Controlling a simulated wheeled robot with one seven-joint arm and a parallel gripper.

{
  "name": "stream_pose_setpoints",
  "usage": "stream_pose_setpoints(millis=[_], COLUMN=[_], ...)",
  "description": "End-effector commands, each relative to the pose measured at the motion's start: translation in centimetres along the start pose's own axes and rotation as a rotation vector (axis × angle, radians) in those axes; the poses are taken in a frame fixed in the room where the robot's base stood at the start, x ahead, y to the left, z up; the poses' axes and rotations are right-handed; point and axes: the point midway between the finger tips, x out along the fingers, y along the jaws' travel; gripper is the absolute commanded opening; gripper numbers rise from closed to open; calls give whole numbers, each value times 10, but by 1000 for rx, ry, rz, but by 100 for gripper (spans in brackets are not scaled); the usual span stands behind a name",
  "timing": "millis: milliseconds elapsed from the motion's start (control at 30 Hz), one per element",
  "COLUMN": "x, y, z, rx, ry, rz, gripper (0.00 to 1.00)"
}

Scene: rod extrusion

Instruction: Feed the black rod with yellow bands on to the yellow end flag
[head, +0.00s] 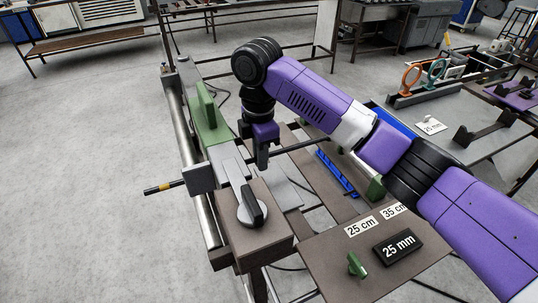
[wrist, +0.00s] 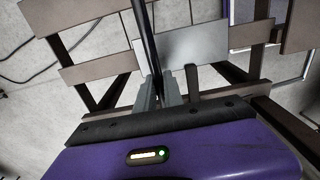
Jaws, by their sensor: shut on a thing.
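The black rod (head: 300,146) lies across the machine and passes through a grey block (head: 198,179) on its left side. Its left end sticks out past the block and carries a yellow band (head: 152,190). My gripper (head: 262,160) points down and is shut on the rod right of the block. In the wrist view the rod (wrist: 148,35) runs away from between my gripper's fingers (wrist: 157,96). A small upright yellow piece (head: 447,40) shows far back right; I cannot tell whether it is the end flag. My arm hides part of the bench.
A black lever (head: 251,205) stands on the front block. Labels and a green knob (head: 357,265) are on the front plate. Orange (head: 411,78) and teal rings stand on the right bench. Left floor is clear.

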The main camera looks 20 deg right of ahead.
Motion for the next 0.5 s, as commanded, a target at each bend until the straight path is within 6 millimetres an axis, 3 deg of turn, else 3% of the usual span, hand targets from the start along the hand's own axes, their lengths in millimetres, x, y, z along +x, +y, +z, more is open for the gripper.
stream_pose_setpoints(millis=[500], x=[0], y=[0], z=[20], rx=[1], ry=[0], rz=[0], gripper=[0])
